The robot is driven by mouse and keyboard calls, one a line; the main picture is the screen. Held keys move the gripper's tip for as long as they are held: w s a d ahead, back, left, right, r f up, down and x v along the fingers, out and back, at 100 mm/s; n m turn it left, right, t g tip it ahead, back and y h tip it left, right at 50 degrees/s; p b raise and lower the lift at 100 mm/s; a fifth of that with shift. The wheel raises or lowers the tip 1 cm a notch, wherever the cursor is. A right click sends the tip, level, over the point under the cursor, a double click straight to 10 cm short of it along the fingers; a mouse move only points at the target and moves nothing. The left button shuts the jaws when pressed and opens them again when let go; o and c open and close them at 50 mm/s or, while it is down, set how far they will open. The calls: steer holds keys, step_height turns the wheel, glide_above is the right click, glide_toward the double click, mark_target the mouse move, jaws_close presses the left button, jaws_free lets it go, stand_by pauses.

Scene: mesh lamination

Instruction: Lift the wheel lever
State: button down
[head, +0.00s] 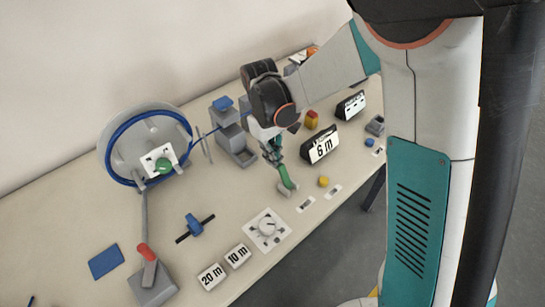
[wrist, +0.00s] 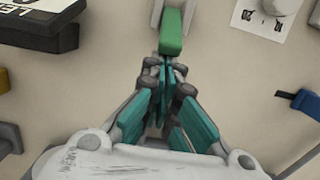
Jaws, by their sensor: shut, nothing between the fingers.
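A lever with a green handle (head: 285,176) on a small grey base (head: 286,190) stands near the table's front edge. In the wrist view the green handle (wrist: 174,33) is at the top middle. My gripper (head: 274,158) is shut and empty, just by the handle's upper end; its teal fingers (wrist: 165,68) point at that end. I cannot tell whether they touch it. A large wheel with a blue rim (head: 116,172) stands at the left. I cannot tell which is the wheel lever.
A black "6 m" display (head: 320,145) stands right of the green lever. A dial on a white plate (head: 267,229), a yellow button (head: 323,181) and "20 m" (head: 211,276) and "10 m" blocks (head: 238,255) are nearby. A grey machine with a blue top (head: 230,130) stands behind.

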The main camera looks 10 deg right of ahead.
mark_target(282, 165)
steer(key=shift+s+d+r+t+y+p, duration=0.4)
steer(key=shift+s+r+t+y, duration=0.15)
steer(key=shift+t, duration=0.2)
steer(key=shift+s+d+r+t+y+p, duration=0.25)
steer(key=shift+s+d+r+t+y, duration=0.2)
steer(key=shift+t, duration=0.3)
steer(key=shift+s+d+r+t+y, duration=0.15)
steer(key=shift+s+d+t+y, duration=0.15)
steer(key=shift+s+t, duration=0.25)
steer(key=shift+s+d+r+t+y, duration=0.1)
steer(key=shift+s+d+t+y, duration=0.1)
steer(key=shift+s+t+y, duration=0.3)
steer(key=s+t+y+b, duration=0.1)
steer(key=s+d+t, duration=0.1)
steer(key=t, duration=0.1)
steer(key=shift+s+d+r+y+b, duration=0.15)
steer(key=shift+d+y+b, duration=0.1)
steer(key=shift+y+b, duration=0.15)
steer(key=shift+s+d, duration=0.5)
steer(key=shift+s, duration=0.3)
steer(key=shift+s+d+f, duration=0.1)
steer(key=shift+s+f, duration=0.05)
steer(key=shift+f, duration=0.1)
